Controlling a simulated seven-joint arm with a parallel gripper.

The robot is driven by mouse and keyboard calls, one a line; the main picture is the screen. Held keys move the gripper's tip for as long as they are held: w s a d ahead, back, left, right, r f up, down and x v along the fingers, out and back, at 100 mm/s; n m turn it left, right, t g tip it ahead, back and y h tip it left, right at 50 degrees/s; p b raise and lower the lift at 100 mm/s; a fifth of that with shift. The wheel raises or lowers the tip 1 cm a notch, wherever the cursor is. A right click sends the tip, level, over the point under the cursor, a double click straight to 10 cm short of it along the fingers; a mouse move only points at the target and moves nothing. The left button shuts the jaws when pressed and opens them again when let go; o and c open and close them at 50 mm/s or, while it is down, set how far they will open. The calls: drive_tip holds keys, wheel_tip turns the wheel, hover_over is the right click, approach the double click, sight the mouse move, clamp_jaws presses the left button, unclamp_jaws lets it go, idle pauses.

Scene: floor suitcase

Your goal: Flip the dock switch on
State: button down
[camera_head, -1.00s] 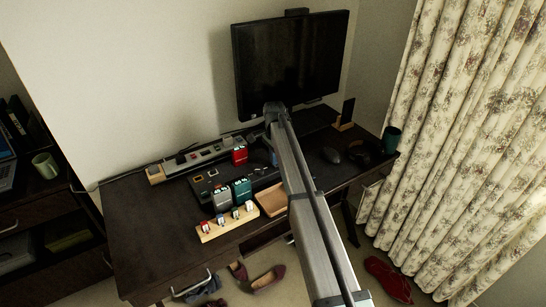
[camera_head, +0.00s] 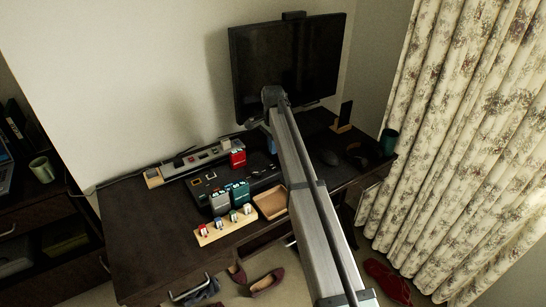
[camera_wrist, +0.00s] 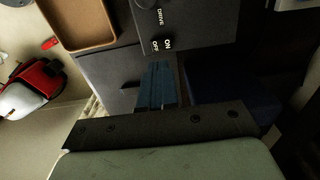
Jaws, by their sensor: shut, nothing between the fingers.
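The black dock (camera_head: 262,182) lies on the dark desk below the monitor, with several coloured cartridges on and around it. In the wrist view the dock's dark face (camera_wrist: 195,22) carries the words DRIVE, ON and OFF. A small dark knob beside the OFF label (camera_wrist: 155,45) may be the switch, but its setting is unclear. My gripper (camera_wrist: 160,78) shows as narrow blue-grey fingers, shut and empty, with the tips close below the ON/OFF labels. I cannot tell whether they touch. In the head view my arm hides the gripper and part of the dock.
A brown tray (camera_head: 271,202) and a wooden rack (camera_head: 226,226) with small coloured pieces sit in front of the dock. A red cartridge (camera_head: 238,158) stands by the power strip (camera_head: 200,160) behind it. The monitor (camera_head: 288,65) rises at the back. The desk's left side is clear.

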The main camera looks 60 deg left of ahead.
wheel_tip(320, 180, up, 7)
hover_over(274, 168)
drive_tip(key=shift+a+r, duration=0.1)
drive_tip(key=shift+a, duration=0.3)
drive_tip(key=shift+d, duration=0.3)
wheel_tip(274, 168, down, 14)
idle(0.9)
